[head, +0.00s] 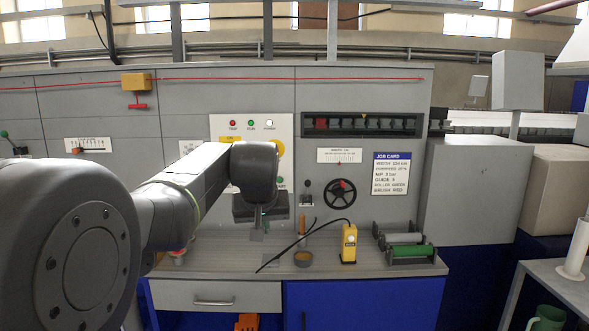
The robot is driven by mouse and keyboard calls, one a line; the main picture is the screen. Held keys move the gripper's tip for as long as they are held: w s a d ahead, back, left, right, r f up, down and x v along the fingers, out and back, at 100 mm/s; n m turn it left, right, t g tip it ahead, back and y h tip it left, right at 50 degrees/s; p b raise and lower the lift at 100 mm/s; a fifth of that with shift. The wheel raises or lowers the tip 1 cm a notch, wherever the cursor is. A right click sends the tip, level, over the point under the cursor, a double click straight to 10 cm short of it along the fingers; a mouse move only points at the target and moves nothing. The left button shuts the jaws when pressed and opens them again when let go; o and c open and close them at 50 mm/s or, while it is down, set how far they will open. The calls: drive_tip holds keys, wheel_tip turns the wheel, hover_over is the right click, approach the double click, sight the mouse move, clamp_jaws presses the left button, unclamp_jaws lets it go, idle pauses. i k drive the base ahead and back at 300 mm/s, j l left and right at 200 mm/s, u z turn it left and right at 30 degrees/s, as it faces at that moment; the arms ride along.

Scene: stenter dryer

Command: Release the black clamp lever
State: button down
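A small lever with a black knob (307,185) stands upright on the grey machine front, just left of a black handwheel (341,194); it looks like the black clamp lever. My gripper (262,222) hangs in front of the panel, to the left of the lever and apart from it, above the counter. Its fingers are small and partly hidden by the wrist, so I cannot tell if they are open or shut. I see nothing clearly held. My arm hides part of the control panel (285,127).
The counter (215,243) below holds a yellow device (348,243) with a black cable, a small bowl (303,259), an upright orange-brown stick (302,229) and a green roller (407,251) in a stand. A job card (391,173) hangs right of the handwheel. The space before the lever looks free.

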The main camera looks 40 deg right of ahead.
sight(307, 183)
drive_tip(key=i+l, duration=0.15)
drive_tip(key=l, duration=0.2)
drive_tip(key=i+l, duration=0.2)
drive_tip(key=l, duration=0.15)
drive_tip(key=i+l, duration=0.15)
drive_tip(key=l, duration=0.2)
drive_tip(key=i+l, duration=0.2)
drive_tip(key=l, duration=0.15)
drive_tip(key=i+l, duration=0.15)
drive_tip(key=l, duration=0.15)
drive_tip(key=i+l, duration=0.15)
drive_tip(key=l, duration=0.2)
drive_tip(key=i+l+u, duration=0.1)
drive_tip(key=l, duration=0.25)
drive_tip(key=i, duration=0.1)
